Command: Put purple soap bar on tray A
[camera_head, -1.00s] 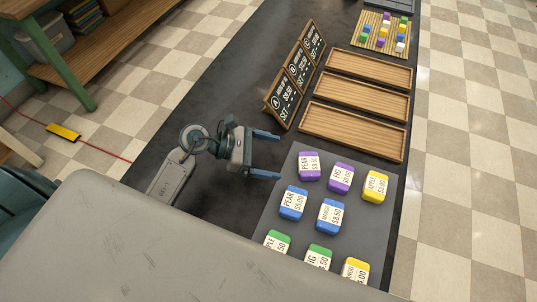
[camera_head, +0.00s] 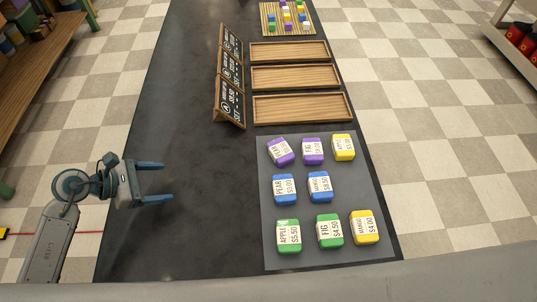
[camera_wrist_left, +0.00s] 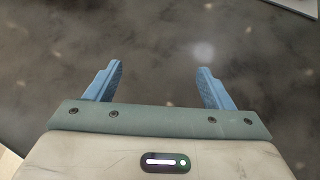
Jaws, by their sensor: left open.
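Two purple soap bars lie side by side in the back row of the grey mat (camera_head: 300,263). One is labelled PEAR (camera_head: 281,151) and sits turned at an angle; the other is labelled FIG (camera_head: 313,151). Tray A (camera_head: 303,121), a shallow empty wooden tray, is the nearest of three, beside the sign marked A (camera_head: 229,101). My left gripper (camera_head: 168,181) is open and empty over the dark counter, left of the mat and apart from the bars. Its spread blue fingers (camera_wrist_left: 160,68) show only counter between them. My right gripper does not show.
Two more empty wooden trays, the middle one (camera_head: 296,87) and the far one (camera_head: 290,60), lie behind tray A. Blue, green and yellow bars share the mat. A slatted board (camera_head: 268,28) with small colourful blocks stands at the far end. The counter (camera_head: 190,110) left of the signs is clear.

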